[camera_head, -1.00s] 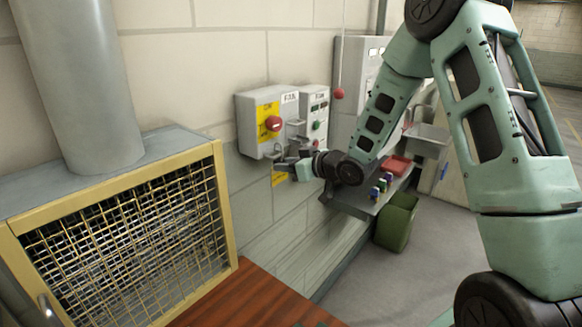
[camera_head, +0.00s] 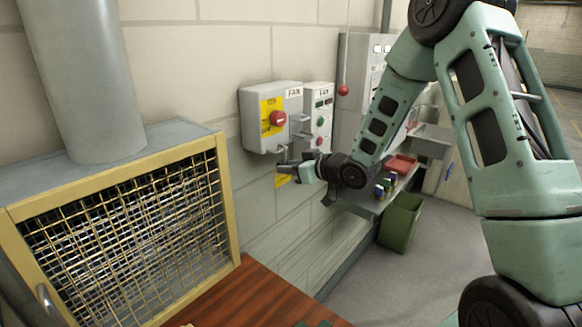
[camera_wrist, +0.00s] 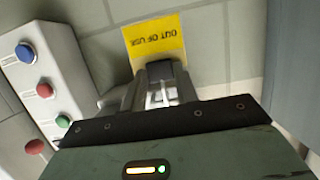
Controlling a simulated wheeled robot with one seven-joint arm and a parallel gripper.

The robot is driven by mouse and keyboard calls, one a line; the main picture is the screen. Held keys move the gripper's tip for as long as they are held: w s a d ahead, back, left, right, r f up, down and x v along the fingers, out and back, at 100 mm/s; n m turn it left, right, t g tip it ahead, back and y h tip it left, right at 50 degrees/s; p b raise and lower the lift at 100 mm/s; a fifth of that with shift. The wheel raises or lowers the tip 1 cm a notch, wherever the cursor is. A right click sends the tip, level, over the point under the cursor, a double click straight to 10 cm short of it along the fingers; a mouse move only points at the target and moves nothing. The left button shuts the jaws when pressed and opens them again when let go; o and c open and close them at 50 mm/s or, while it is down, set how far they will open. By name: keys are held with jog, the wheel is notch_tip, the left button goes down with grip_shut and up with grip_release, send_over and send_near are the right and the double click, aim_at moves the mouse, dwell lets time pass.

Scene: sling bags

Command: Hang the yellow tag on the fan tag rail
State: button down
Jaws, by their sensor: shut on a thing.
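The yellow tag (camera_wrist: 157,40) reads "OUT OF USE", upside down in the wrist view. My gripper (camera_wrist: 160,85) is shut on its edge. In the head view the tag (camera_head: 282,181) hangs below my gripper (camera_head: 284,167), under the fan switch box (camera_head: 252,112), near the wall. The box has a yellow panel, a red knob and a "FAN" label. Thin metal rails (camera_head: 300,135) stick out near the box's right side, above my gripper. I cannot tell which is the fan tag rail. The tag looks apart from them.
A button box (camera_head: 318,115) is beside the switch box; its blue button (camera_wrist: 25,52) shows in the wrist view. A caged fan unit (camera_head: 125,235) stands at left. A shelf with a red tray (camera_head: 402,164) and a green bin (camera_head: 400,222) are to the right.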

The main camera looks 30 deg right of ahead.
jog(key=shift+f, duration=0.15)
jog(key=c, duration=0.6)
grip_release()
jog(key=s+d, duration=0.2)
jog(key=s, duration=0.4)
jog(key=shift+s+d+b, duration=0.25)
jog(key=shift+d+b, duration=0.05)
jog(key=shift+d, duration=0.05)
dwell(0.3)
dwell(0.5)
jog(key=s+a+f+n+g+h+b, duration=0.1)
jog(key=s+a+f+g+b, duration=0.25)
jog(key=a, duration=0.35)
jog(key=s+a+f+g+h+b, duration=0.15)
jog(key=s+a, duration=0.25)
jog(key=a, duration=0.4)
jog(key=s+a+f+n+g+h+b, duration=0.1)
jog(key=s+a+g, duration=0.3)
jog(key=s, duration=0.9)
jog(key=s+a+f+n+g+h+b, duration=0.1)
jog(key=s+a+f+g+b, duration=0.1)
jog(key=s, duration=1)
jog(key=a+g+b, duration=0.1)
jog(key=a+g, duration=0.1)
jog(key=shift+s+g+b, duration=0.3)
jog(key=shift+s, duration=0.05)
